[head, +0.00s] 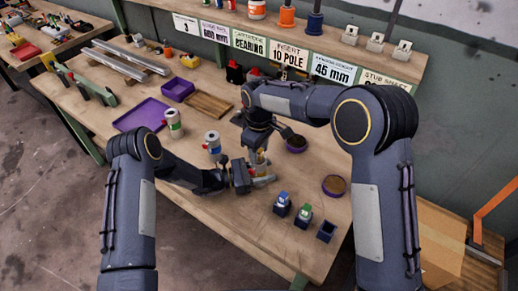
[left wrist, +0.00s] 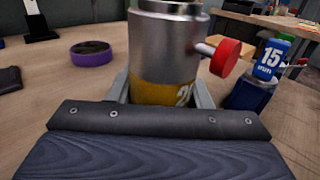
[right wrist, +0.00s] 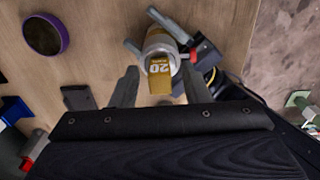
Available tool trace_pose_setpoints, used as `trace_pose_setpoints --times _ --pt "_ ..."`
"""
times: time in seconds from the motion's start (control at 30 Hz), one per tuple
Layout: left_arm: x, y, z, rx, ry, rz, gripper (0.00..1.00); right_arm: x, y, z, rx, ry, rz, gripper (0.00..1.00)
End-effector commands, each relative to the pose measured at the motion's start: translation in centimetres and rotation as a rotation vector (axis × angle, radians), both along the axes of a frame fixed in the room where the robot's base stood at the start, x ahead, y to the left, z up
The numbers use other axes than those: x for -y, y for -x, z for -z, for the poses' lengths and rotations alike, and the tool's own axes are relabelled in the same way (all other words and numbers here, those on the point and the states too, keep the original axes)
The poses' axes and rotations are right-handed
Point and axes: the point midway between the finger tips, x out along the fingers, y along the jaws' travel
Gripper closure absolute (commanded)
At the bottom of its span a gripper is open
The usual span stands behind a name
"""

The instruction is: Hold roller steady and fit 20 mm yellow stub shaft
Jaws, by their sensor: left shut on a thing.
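The silver roller (left wrist: 170,50) stands upright with a yellow band marked 20 low on its side. My left gripper (head: 243,179) is shut on it; its fingers sit on either side in the left wrist view (left wrist: 163,95). A yellow stub shaft piece marked 20 mm (right wrist: 160,75) shows at the roller's top in the right wrist view. My right gripper (right wrist: 160,88) is above it, with its fingers apart on both sides and gaps between them and the yellow piece. How deep the shaft sits in the roller is hidden.
A red knob (left wrist: 225,58) sticks out beside the roller. Blue (head: 282,201) and green (head: 304,213) stubs stand in dark holders, with an empty holder (head: 326,231) beside them. Round purple-rimmed dishes (head: 334,186) lie right. A purple tray (head: 141,114) lies left.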

Motion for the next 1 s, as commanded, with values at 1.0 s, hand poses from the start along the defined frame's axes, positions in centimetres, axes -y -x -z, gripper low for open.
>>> trace_pose_setpoints --times 1.0 --pt "0.0 0.0 0.0 0.0 0.0 0.001 0.92 0.0 0.0 -11.4 0.001 -0.001 0.0 0.55"
